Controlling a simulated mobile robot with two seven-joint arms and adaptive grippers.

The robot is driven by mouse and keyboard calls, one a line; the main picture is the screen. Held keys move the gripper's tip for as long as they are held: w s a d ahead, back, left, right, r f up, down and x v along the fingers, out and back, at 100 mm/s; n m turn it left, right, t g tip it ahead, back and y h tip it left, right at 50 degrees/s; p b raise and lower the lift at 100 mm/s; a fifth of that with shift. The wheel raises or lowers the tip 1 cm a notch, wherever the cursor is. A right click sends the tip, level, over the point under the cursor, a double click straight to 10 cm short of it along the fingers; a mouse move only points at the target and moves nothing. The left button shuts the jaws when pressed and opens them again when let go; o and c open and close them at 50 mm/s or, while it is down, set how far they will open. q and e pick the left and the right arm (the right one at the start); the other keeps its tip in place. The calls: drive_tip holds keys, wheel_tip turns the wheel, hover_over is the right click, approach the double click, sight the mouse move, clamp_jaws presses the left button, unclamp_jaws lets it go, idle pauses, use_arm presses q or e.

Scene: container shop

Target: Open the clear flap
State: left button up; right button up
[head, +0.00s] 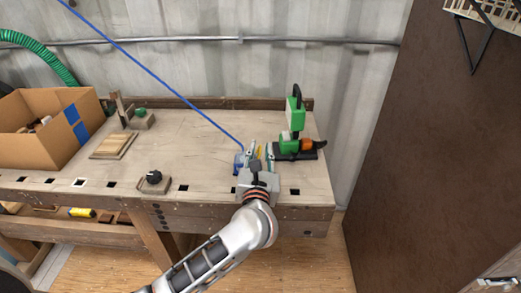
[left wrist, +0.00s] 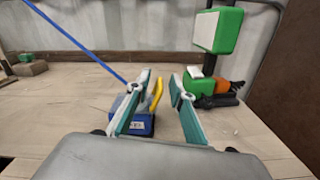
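I cannot make out a clear flap for certain in either view. A green tool on a black stand (head: 295,115) is at the right end of the workbench, with an orange part low on its right; it also shows in the left wrist view (left wrist: 218,30). A small blue device (head: 238,165) with a yellow lever (left wrist: 156,94) sits on the bench, partly hidden by my left gripper (head: 258,152). My left gripper's fingers (left wrist: 160,80) are apart and seem empty, left of the green tool. My right gripper is not in view.
The wooden workbench (head: 180,150) carries a cardboard box (head: 40,135), a small wooden board (head: 113,146) and a black knob (head: 154,177). A blue hose (head: 165,82) runs down to the blue device. A brown panel (head: 430,150) stands on the right. The bench middle is mostly clear.

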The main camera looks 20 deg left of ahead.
use_arm(q)
drive_tip(key=shift+w+a, duration=0.1)
drive_tip(key=shift+w, duration=0.15)
clamp_jaws()
